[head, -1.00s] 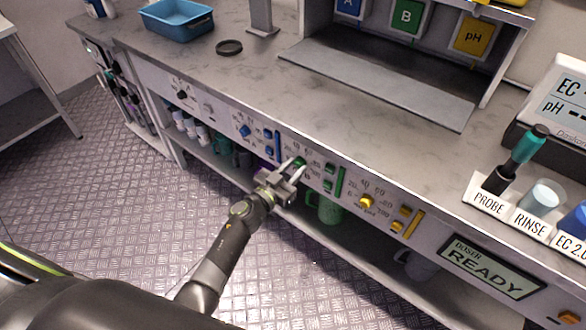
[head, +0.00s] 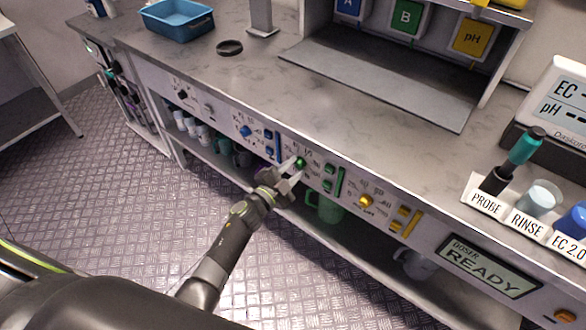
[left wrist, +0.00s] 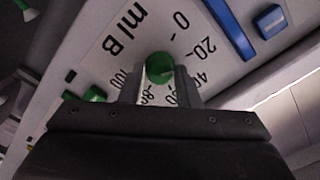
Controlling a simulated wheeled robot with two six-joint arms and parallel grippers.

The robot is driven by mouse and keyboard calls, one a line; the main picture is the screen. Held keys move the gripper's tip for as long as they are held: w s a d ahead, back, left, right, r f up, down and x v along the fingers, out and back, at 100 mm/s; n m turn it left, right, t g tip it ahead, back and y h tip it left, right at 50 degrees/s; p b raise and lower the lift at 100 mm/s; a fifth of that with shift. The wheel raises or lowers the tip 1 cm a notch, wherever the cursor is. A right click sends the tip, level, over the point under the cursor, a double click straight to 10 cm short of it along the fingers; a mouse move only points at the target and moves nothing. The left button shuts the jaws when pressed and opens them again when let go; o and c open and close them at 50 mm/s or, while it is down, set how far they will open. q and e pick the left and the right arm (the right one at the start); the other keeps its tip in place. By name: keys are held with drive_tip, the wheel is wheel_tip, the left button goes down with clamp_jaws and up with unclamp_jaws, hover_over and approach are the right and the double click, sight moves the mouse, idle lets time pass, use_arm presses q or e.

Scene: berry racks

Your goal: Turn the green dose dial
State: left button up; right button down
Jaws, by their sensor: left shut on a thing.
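The green dose dial (head: 300,163) is a small round knob on the front panel of the bench. In the left wrist view the dial (left wrist: 159,67) sits between the fingertips, with a printed scale and "ml B" around it. My left gripper (head: 291,168) is at the panel, its two fingers on either side of the dial and shut on it. The left gripper also shows in the left wrist view (left wrist: 160,85). The fingers hide part of the scale. My right gripper is not in view.
A blue dial (head: 245,131) is left of the green one, a yellow dial (head: 366,201) right of it. Green buttons (head: 329,169) and a green slot (head: 340,182) are close by. A display (head: 490,268) reads "READY". A green mug (head: 329,210) stands on the shelf below.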

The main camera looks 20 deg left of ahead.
use_arm(q)
drive_tip(key=m, duration=0.4)
drive_tip(key=shift+f+m, duration=0.1)
drive_tip(key=shift+m, duration=0.2)
drive_tip(key=shift+m+b, duration=0.5)
drive_tip(key=shift+m, duration=1.1)
drive_tip(key=o, duration=1)
drive_tip(key=shift+c, duration=0.2)
drive_tip(key=shift+s, duration=0.1)
drive_tip(key=v, duration=1.7)
